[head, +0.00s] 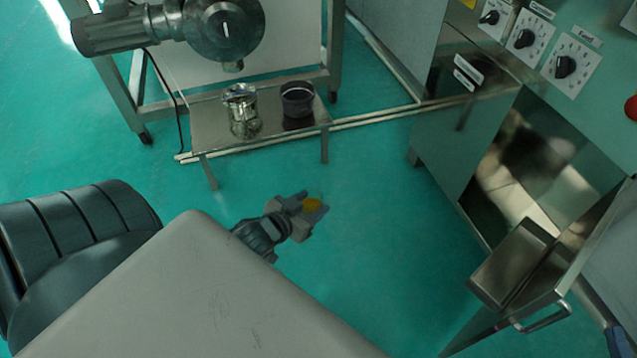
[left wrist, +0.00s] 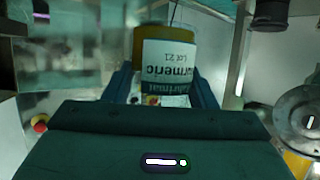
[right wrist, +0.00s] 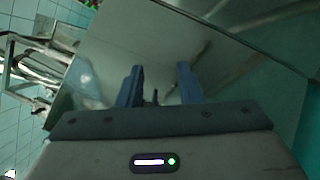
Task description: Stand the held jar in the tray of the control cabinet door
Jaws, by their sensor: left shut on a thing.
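My left gripper (head: 312,206) is shut on a yellow jar (head: 312,204), held over the open floor left of the cabinet. In the left wrist view the jar (left wrist: 168,60) sits between the fingers, its white and green label reading "Turmeric". The control cabinet door (head: 590,240) stands open at the right. A metal tray (head: 497,262) is fixed on its inner side, well right of the jar; its inside is hard to make out. My right gripper (right wrist: 160,85) has its fingers apart, facing a shiny metal panel. In the head view only a blue piece at the right edge may belong to it.
A low metal bench (head: 205,130) carries a shiny metal container (head: 242,110) and a dark pot (head: 298,105). The sieve machine (head: 222,28) stands behind it. The cabinet (head: 465,130) has dials, and its door has a handle (head: 545,320). Floor between bench and door is clear.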

